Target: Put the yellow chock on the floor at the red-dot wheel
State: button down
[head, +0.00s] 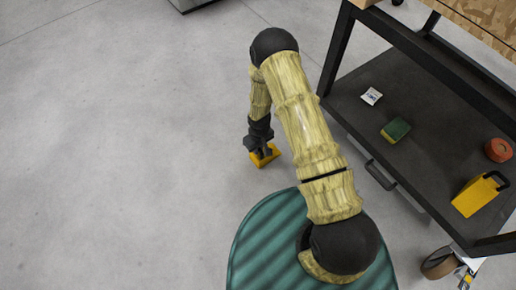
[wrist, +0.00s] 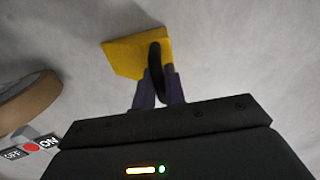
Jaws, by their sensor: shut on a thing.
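My gripper (head: 262,146) hangs low over the floor, left of the cart, in the head view. It is shut on the black handle of a yellow chock (head: 265,157). In the wrist view the fingers (wrist: 158,88) grip the handle, and the chock (wrist: 122,56) lies beyond them. I cannot tell whether the chock touches the floor. A brown-rimmed wheel (wrist: 30,102) is at the left of the wrist view, apart from the chock. Beside it a red dot (wrist: 31,147) sits between OFF and ON labels. My arm probably hides this wheel in the head view.
The black cart (head: 405,150) stands at the right. Another cart wheel (head: 438,264) shows at lower right. The floor at left is clear.

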jog(key=c, duration=1.5)
grip_release()
jog(key=shift+o, duration=0.2)
jog(key=shift+r, duration=0.1)
notch_tip(320, 180, up, 12)
jog(key=p, duration=0.7)
jog(key=shift+d, duration=0.15)
jog(key=shift+w, duration=0.1)
